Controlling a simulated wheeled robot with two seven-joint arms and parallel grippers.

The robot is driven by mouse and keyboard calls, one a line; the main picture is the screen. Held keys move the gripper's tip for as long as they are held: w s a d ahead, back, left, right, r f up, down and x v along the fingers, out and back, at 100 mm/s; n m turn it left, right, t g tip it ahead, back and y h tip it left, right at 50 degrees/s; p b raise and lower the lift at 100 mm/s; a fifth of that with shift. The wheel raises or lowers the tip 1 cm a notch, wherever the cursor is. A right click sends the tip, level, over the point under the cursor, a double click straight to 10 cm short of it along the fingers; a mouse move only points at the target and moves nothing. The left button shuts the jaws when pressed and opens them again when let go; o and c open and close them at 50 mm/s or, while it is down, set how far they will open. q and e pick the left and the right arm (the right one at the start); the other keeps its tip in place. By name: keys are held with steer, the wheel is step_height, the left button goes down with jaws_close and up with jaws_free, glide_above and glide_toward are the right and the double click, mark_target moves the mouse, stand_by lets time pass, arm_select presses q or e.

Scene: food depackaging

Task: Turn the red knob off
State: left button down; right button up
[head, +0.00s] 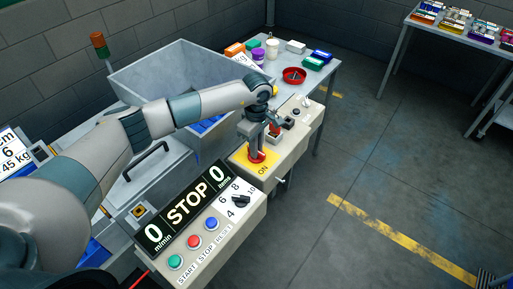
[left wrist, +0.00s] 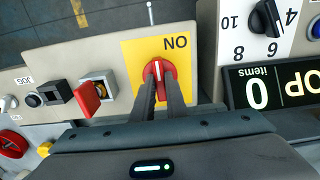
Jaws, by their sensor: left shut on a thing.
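The red knob (left wrist: 168,75) sits on a yellow plate (left wrist: 138,52) marked ON, on a beige control box. My left gripper (left wrist: 161,85) reaches down over it, with its two dark fingers shut on the knob's grip. In the head view, the red knob (head: 257,157) is partly hidden by my left gripper (head: 256,150). My right gripper is in neither view.
Beside the knob are a red switch flap (left wrist: 86,96) and black switches. A panel (head: 188,208) reading STOP, with green, red and blue buttons and a black dial, is nearer. A grey metal hopper (head: 180,75) stands behind. A table (head: 325,80) holds packages and a red bowl.

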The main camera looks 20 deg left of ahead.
arm_select(q)
steer(key=shift+f+n+b, duration=0.2)
steer(key=shift+n+b, duration=0.7)
steer(key=shift+b, duration=0.45)
steer(key=n+b, duration=0.6)
steer(key=shift+n+b, duration=0.9)
steer(key=shift+n, duration=0.1)
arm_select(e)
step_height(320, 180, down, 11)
arm_select(q)
steer(key=n+b, duration=0.2)
steer(key=n, duration=0.1)
steer(key=shift+n+b, duration=0.3)
steer(key=shift+b, duration=0.1)
steer(key=n+b, duration=0.2)
steer(key=n, duration=0.2)
steer(key=shift+r, duration=0.2)
steer(key=shift+r+n, duration=0.1)
steer(key=shift+n, duration=0.2)
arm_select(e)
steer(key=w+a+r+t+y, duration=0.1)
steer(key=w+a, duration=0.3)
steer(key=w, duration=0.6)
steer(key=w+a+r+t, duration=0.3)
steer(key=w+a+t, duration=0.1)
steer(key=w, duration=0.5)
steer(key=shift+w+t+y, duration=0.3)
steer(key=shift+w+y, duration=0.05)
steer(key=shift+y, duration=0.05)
